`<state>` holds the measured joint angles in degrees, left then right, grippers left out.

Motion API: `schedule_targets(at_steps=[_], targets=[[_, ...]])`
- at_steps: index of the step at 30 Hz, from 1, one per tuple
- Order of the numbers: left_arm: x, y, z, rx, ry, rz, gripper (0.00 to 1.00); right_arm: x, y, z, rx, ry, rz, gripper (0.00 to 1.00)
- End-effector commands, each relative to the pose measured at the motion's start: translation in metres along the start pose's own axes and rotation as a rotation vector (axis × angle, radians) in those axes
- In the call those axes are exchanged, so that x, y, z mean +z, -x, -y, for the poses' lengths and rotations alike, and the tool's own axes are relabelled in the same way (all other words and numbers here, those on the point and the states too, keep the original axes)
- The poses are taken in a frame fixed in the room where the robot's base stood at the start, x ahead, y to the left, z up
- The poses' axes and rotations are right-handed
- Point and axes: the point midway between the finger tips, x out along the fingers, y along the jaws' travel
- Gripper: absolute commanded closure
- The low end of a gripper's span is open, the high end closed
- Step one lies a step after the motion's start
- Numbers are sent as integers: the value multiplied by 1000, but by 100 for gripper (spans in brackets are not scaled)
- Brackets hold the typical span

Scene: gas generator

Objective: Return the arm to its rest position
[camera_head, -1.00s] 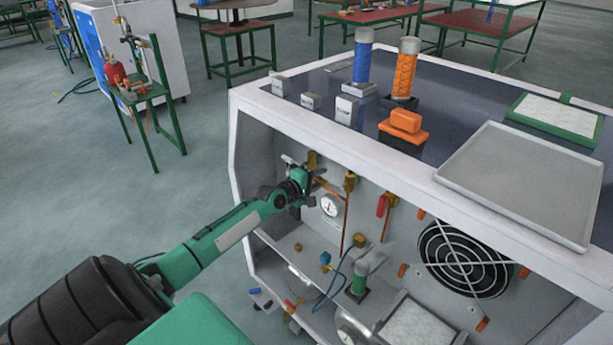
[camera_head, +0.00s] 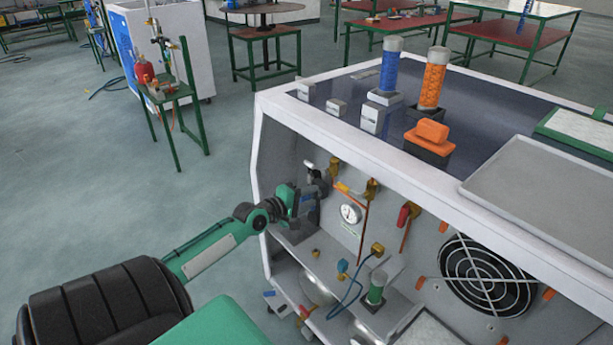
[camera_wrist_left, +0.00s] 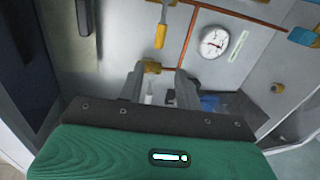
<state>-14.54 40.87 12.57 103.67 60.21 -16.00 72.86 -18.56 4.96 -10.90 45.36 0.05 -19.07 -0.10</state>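My left arm enters the head view from the lower left, extended toward the white generator cabinet (camera_head: 262,165). My left gripper (camera_head: 316,186) is just inside its open front, left of a round gauge (camera_head: 350,213). In the left wrist view the two fingers (camera_wrist_left: 159,82) stand apart with a clear gap. A brass-yellow fitting (camera_wrist_left: 152,66) shows behind the gap, and I see no contact. A yellow handle (camera_wrist_left: 161,28) and the gauge (camera_wrist_left: 214,42) lie beyond. My right gripper is in neither view.
A red-handled valve (camera_head: 405,214), a fan grille (camera_head: 486,275) and a lower shelf are right of the gripper. Blue (camera_head: 389,66) and orange (camera_head: 433,80) columns stand on the cabinet top. The cabinet's left side wall is close by. Open floor (camera_head: 215,180) lies left.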

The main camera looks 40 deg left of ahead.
Motion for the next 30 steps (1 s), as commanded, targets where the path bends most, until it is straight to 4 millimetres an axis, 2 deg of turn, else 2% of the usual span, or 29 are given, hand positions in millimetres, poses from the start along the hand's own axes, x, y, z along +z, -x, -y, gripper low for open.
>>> schedule_targets(at_steps=[6,23,26,29,30], targets=[[0,8,0,0,0,0,66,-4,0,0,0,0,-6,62],[0,8,0,-1,-1,0,66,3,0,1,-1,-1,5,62],[-3,7,14,-21,-20,-13,66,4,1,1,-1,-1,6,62],[-12,6,56,-83,-78,-47,66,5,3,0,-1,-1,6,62],[-15,7,80,-122,-116,-62,66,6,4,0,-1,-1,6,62]])
